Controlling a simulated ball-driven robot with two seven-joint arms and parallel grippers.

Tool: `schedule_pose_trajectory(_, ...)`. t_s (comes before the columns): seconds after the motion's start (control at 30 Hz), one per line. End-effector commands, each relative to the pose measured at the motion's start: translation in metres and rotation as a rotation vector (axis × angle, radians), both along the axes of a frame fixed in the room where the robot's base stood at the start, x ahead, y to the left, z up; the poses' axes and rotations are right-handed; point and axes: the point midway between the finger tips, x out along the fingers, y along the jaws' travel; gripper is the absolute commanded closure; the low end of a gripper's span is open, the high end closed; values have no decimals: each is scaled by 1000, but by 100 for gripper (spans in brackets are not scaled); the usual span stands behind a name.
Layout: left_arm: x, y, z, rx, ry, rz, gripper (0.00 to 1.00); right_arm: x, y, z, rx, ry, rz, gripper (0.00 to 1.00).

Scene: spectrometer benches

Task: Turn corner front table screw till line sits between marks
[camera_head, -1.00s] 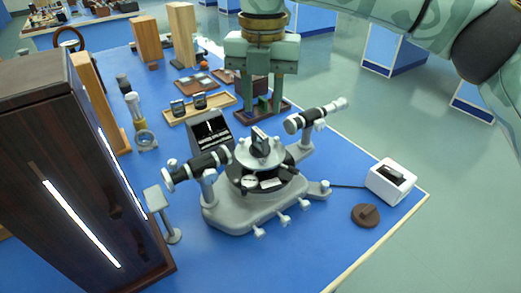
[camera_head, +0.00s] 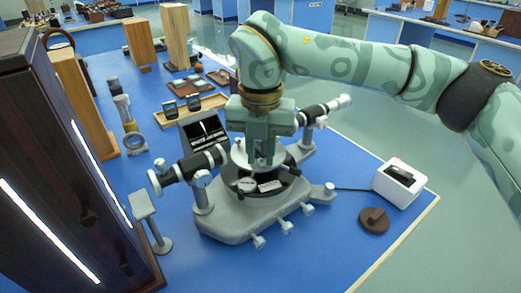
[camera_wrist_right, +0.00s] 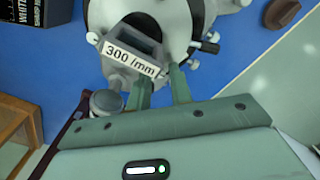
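The grey spectrometer (camera_head: 240,215) stands on the blue bench. Its small pale round table (camera_head: 238,155) is partly hidden behind my right gripper (camera_head: 262,160). In the right wrist view, my right gripper (camera_wrist_right: 160,92) has its two fingers apart, with nothing clearly held between them. They are close to the table and a grating holder (camera_wrist_right: 145,40) labelled "300 /mm". A silver round knob (camera_wrist_right: 107,102) is just left of the fingers; I cannot tell which screw it is. A dark screen (camera_head: 204,130) behind the spectrometer shows a pale line; its marks are too small to read. My left gripper is not in view.
A dark wooden cabinet (camera_head: 50,180) with light strips fills the left side. A white box (camera_head: 399,182) and a brown disc (camera_head: 374,220) are at the right. A lamp-like stand (camera_head: 148,215) is near the cabinet.

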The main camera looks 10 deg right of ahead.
Motion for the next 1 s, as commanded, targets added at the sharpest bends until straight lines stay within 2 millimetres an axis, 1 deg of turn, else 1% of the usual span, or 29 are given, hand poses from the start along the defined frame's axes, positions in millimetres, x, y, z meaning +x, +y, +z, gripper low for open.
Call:
schedule_pose_trajectory(0.03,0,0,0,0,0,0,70,0,0,0,0,0,0,94)
schedule_pose_trajectory(0.07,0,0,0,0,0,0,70,0,0,0,0,0,0,100)
schedule_pose_trajectory(0.27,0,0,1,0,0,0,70,0,0,0,0,0,2,100)
schedule_pose_trajectory(0.47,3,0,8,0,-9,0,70,-1,0,3,0,-1,43,100)
schedule_pose_trajectory(0.67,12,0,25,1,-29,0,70,-1,0,7,-2,-4,156,100)
schedule_pose_trajectory(1.0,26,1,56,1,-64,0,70,-1,0,7,-2,-3,426,100)
